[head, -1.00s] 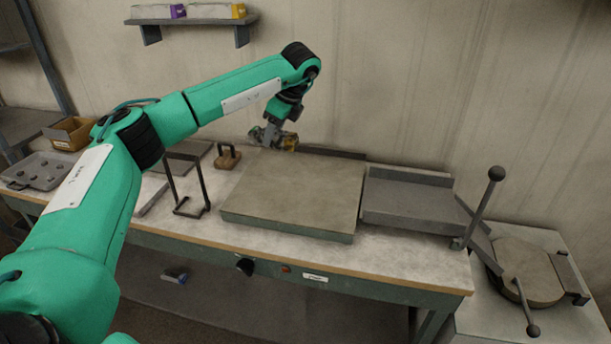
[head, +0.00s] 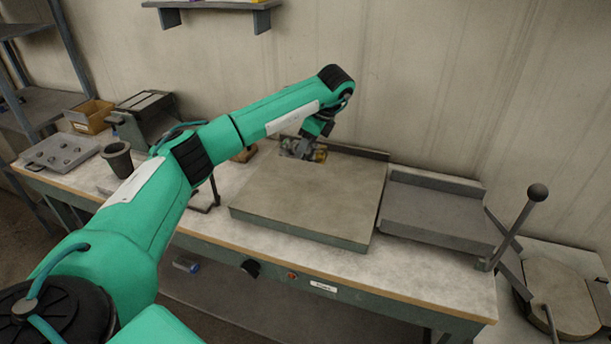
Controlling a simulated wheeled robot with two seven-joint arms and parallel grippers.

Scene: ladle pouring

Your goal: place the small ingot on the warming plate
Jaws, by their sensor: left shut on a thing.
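The warming plate (head: 310,198) appears to be the wide, flat grey-brown slab on a low green base in the middle of the bench. My left gripper (head: 303,152) is at the plate's back left edge, low over it. It is shut on a small yellowish piece (head: 320,155), which looks like the small ingot. The piece is small and partly covered by the fingers, and I cannot tell if it touches the plate. My right gripper is out of view.
A grey tray-like block (head: 435,215) stands right of the plate, with a ball-topped lever (head: 520,220) beyond it. A dark cup (head: 117,160), a lump tray (head: 60,153) and a cardboard box (head: 90,116) are at the left. The plate's top is bare.

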